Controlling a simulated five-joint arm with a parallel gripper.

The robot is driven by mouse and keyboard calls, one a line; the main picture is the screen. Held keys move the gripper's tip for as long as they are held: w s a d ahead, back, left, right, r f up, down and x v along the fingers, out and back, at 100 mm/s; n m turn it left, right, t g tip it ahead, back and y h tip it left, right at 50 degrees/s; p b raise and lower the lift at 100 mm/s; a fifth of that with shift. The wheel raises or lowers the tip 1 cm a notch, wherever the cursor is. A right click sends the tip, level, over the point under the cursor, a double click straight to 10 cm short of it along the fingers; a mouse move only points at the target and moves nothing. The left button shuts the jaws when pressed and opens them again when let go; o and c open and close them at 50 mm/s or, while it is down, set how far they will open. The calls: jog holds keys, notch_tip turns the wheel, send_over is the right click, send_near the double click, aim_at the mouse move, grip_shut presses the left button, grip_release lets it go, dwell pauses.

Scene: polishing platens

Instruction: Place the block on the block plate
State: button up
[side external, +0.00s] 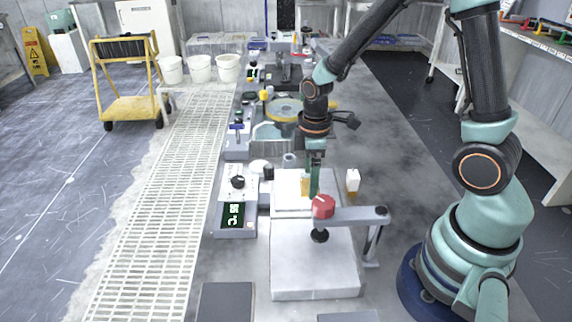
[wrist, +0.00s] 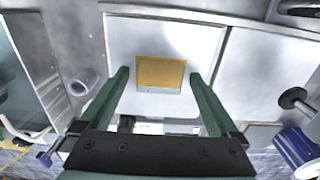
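The block (side external: 305,187) shows as a small orange piece beside the green fingers in the side view. In the wrist view the block (wrist: 160,74) has an orange top and a pale grey lower edge, and lies on a pale flat plate (wrist: 125,40). My gripper (side external: 312,192) points down over the pale bench unit (side external: 290,262). In the wrist view my gripper (wrist: 159,74) is open, with a finger on each side of the block and gaps showing at both sides. I cannot tell which pale surface is the block plate.
A red-knobbed clamp arm (side external: 323,206) stands close in front of my gripper. A small white-capped bottle (side external: 352,181) is just right of it. A controller with a lit display (side external: 232,215) stands left. A round yellow-rimmed platen (side external: 284,110) is behind.

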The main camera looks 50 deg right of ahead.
jog(key=shift+r, duration=0.1)
jog(key=s+r+m+t, duration=0.2)
jog(key=r+m, duration=0.2)
jog(key=r, duration=0.5)
jog(key=s+a+r+m+t, duration=0.1)
jog(key=s+r+m+t, duration=0.2)
jog(key=r, duration=0.7)
jog(key=shift+s+a+m+t, duration=0.15)
jog(key=shift+s+m+t, duration=0.15)
jog(key=shift+m, duration=0.7)
jog(key=shift+r, duration=0.1)
